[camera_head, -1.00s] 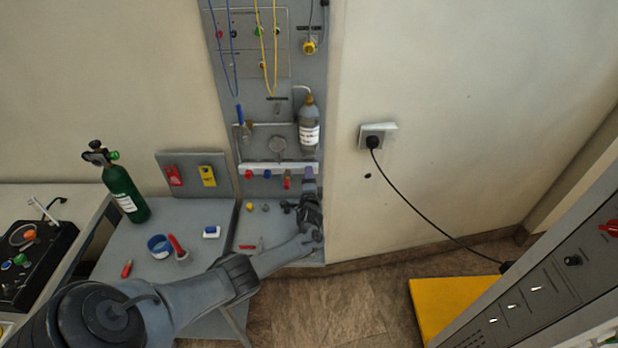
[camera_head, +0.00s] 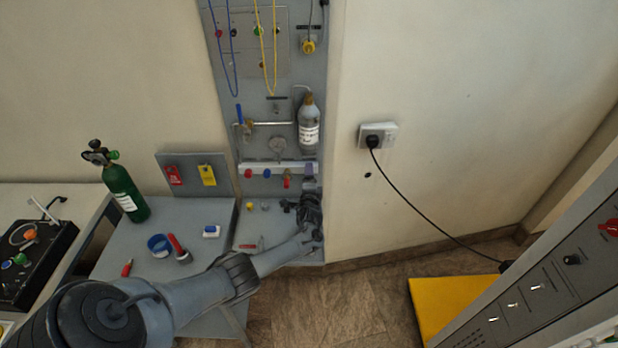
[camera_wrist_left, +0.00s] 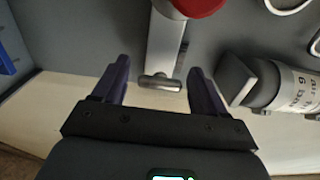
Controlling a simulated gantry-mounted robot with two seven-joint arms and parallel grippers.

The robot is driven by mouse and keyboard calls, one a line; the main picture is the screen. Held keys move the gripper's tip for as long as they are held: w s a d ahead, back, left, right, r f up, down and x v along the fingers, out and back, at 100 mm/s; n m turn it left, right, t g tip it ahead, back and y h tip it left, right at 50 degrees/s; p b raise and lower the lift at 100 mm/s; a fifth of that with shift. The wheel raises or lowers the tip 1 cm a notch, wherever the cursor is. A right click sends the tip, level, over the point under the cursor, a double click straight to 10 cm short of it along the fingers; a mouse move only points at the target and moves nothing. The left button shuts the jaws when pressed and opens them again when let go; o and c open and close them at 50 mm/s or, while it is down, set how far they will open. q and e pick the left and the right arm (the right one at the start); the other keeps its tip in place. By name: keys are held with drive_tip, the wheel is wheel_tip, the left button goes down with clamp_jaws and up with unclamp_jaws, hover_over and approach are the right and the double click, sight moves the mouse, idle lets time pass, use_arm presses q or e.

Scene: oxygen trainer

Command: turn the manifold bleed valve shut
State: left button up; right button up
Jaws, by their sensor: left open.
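The pale manifold rail (camera_head: 278,167) runs across the lower part of the grey wall panel, with small red and blue fittings beneath it. A red fitting (camera_head: 287,181) hangs near its right end. My left gripper (camera_head: 310,180) is at the rail's right end, fingers pointing up. In the left wrist view my left gripper (camera_wrist_left: 159,72) is open. A metal bar with a short grey crosspiece (camera_wrist_left: 160,82) lies between its fingers in the picture, and a red round knob (camera_wrist_left: 197,4) is above. Contact cannot be told. No label marks the bleed valve. My right gripper is not in view.
A labelled bottle (camera_head: 309,135) hangs above my left gripper; a labelled cylinder (camera_wrist_left: 285,85) is right of the fingers in the wrist view.

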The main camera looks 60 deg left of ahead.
use_arm(q)
drive_tip(key=shift+d, duration=0.1)
drive_tip(key=p+v, duration=0.3)
drive_tip(key=v, duration=0.7)
drive_tip(key=shift+s+d+p, duration=0.25)
drive_tip(key=shift+p, duration=0.05)
